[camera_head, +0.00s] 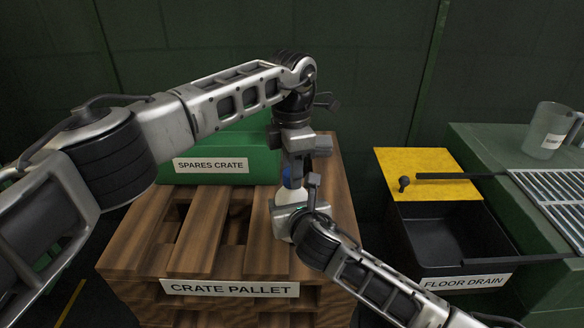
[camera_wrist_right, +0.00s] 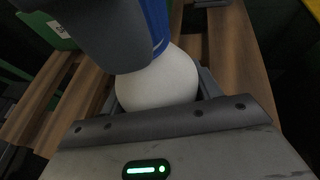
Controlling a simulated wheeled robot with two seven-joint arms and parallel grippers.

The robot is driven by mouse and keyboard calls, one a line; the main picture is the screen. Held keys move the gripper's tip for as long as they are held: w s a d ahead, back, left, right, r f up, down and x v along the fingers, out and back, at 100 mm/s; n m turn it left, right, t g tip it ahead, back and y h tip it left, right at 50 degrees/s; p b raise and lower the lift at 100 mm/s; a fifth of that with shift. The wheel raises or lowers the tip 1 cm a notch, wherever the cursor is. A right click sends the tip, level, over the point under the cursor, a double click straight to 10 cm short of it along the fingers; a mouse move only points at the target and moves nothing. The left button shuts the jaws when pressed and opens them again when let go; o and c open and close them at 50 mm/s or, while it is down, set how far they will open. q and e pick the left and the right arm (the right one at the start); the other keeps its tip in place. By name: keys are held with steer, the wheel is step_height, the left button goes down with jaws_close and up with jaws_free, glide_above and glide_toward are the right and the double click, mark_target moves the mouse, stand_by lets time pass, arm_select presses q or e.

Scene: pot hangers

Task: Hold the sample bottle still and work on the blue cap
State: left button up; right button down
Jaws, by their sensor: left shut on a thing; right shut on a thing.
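The white sample bottle (camera_head: 291,194) stands upright at the right side of the crate pallet's top. It also shows in the right wrist view (camera_wrist_right: 160,82). Its blue cap (camera_wrist_right: 156,22) is on top and shows only in part, behind a grey finger of my left gripper. My left gripper (camera_head: 294,168) comes down from above and is shut on the cap. My right gripper (camera_head: 291,203) reaches in from the front right and is shut on the bottle's body. The bottle's lower part is hidden by the right gripper.
The wooden crate pallet (camera_head: 190,262) has gaps between its slats. A green spares crate (camera_head: 240,171) stands at its back. To the right are a black floor drain (camera_head: 440,236) with a yellow lid (camera_head: 420,165), and a green counter with a clear jug (camera_head: 547,128).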

arm_select(q)
steer(key=n, duration=1.5)
steer(key=shift+n, duration=0.3)
steer(key=n, duration=0.7)
steer(key=shift+n, duration=0.3)
steer(key=n, duration=0.4)
steer(key=shift+d+r+n, duration=0.1)
steer(key=shift+n, duration=0.3)
steer(key=n, duration=0.4)
steer(key=shift+n, duration=0.3)
